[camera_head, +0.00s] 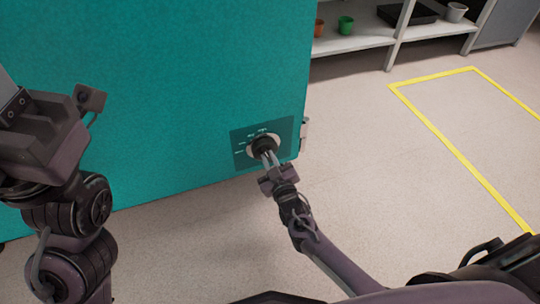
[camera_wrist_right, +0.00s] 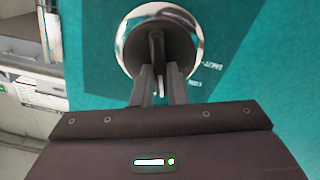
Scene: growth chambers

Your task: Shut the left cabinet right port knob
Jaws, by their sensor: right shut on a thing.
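The teal cabinet (camera_head: 160,90) fills the left of the head view. Near its lower right corner is a dark panel (camera_head: 241,157) with a round black knob (camera_head: 263,142) in a pale ring. The knob also shows in the right wrist view (camera_wrist_right: 176,42), inside a shiny ring, with a raised bar across its middle. My right gripper (camera_head: 267,157) is at the knob, its fingers shut on the bar; the fingers also show in the wrist view (camera_wrist_right: 158,88). Small markings are printed around the ring. My left arm is at the left; its fingertips are not visible.
A shelf (camera_head: 350,42) at the back holds an orange pot (camera_head: 319,27), a green pot (camera_head: 346,25), a black tray (camera_head: 408,13) and a pale pot (camera_head: 455,12). Yellow tape (camera_head: 455,147) marks the floor at the right. The floor right of the cabinet is clear.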

